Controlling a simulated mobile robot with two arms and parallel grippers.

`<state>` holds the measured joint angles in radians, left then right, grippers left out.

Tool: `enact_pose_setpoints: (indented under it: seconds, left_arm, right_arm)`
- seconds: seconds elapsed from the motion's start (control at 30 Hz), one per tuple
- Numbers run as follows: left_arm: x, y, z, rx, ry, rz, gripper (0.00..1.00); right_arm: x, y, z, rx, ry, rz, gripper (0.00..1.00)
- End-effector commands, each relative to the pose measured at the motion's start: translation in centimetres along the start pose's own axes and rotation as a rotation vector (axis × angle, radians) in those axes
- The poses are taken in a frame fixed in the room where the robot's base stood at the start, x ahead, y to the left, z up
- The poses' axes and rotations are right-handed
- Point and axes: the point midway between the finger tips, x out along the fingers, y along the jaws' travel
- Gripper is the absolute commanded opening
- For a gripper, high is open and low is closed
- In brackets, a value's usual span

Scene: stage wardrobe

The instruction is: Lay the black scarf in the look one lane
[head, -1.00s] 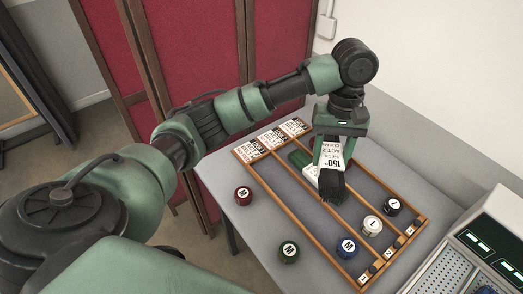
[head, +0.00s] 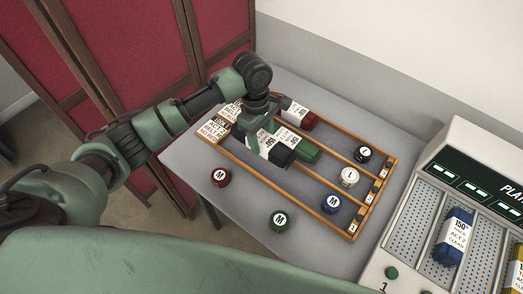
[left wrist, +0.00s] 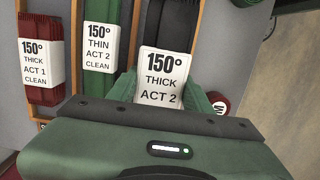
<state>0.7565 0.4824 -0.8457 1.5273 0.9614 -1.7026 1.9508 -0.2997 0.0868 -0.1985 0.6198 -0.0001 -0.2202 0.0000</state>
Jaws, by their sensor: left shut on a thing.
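My left gripper (head: 262,130) is shut on the black scarf (head: 282,156), a folded dark bundle with a white label. In the left wrist view the black scarf (left wrist: 172,28) lies between the green fingers, its label reading 150°, THICK, ACT 2. It is over or in the near lane of the wooden rack (head: 300,191); I cannot tell whether it touches the bottom. A green scarf (head: 308,151) lies beside it in the middle lane, and a red scarf (head: 309,119) in the far lane. My right gripper is out of view.
Printed cards (head: 213,130) stand at the rack's left end. Blue (head: 331,203), white (head: 348,177) and black (head: 363,153) round pieces sit near its right end. Red (head: 221,177) and green (head: 280,221) ones sit on the grey table (head: 250,210). A perforated console (head: 408,215) holds a blue bundle (head: 455,235).

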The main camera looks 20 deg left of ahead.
Motion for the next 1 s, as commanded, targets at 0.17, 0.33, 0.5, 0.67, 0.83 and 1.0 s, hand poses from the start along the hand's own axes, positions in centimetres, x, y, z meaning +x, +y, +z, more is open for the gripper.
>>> enact_pose_setpoints:
  seconds: [0.17,0.33,0.5,0.67,0.83,1.0]
  left_arm:
    - [2.6,0.1,-0.3,0.000,0.000,0.001,0.03]
    - [4.2,0.0,-0.5,0.001,0.000,-0.001,0.03]
    - [6.7,0.0,-0.7,0.001,-0.001,-0.001,0.03]
    - [7.4,0.1,-0.9,0.003,0.000,0.002,0.03]
    - [7.4,0.1,-0.9,0.003,0.000,0.002,0.03]
    - [7.7,0.1,-0.9,0.002,0.001,0.001,0.59]
  right_arm:
    - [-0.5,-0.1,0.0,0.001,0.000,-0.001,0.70]
    - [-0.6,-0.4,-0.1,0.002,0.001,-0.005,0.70]
    - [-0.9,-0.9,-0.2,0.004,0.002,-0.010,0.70]
    - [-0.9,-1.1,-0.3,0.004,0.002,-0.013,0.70]
    - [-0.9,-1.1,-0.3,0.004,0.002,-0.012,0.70]
    - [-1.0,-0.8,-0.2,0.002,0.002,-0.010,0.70]
